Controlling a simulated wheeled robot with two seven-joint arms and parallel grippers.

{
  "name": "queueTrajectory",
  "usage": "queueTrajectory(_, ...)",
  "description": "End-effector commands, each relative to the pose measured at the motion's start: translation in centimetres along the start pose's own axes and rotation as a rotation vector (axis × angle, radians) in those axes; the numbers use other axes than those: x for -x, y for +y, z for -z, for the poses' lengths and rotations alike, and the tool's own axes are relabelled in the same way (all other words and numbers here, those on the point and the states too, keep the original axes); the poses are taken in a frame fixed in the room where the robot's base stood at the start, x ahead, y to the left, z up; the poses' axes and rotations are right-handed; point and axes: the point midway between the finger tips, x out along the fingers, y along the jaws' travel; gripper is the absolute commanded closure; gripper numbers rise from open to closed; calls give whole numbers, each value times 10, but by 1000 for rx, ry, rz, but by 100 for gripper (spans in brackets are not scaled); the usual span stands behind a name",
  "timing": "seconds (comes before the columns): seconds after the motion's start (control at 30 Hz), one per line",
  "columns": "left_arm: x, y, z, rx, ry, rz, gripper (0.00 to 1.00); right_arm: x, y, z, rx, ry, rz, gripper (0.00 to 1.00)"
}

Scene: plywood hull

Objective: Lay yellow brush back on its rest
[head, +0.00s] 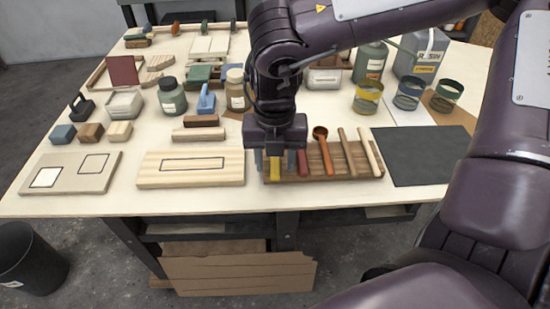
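The rest is a brown wooden rack (327,171) near the front edge of the table, right of centre. The yellow brush (275,170) shows as a short yellow piece at the rack's left end, directly below my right gripper (275,157). The gripper points down and hides the brush's upper part. I cannot tell whether its fingers are closed on the brush, or whether the brush touches the rack. A red handle (302,163) lies just right of the gripper. My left gripper is not in view.
An orange ladle (324,150) and two pale wooden sticks (348,153) lie on the rack. A dark mat (424,156) is to the right, a pale grooved board (192,168) to the left. Jars (172,96) and cans (367,96) stand behind.

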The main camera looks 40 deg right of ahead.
Motion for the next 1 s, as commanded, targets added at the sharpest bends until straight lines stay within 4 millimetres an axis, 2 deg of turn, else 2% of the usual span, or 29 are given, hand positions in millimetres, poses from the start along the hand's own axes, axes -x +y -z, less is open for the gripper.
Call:
queueTrajectory(0.27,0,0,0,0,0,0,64,4,0,0,0,-1,-1,56)
queueTrajectory(0.7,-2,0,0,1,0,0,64,69,0,-1,0,-3,-2,56)
queueTrajectory(1.0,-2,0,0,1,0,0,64,78,0,0,0,1,1,56)
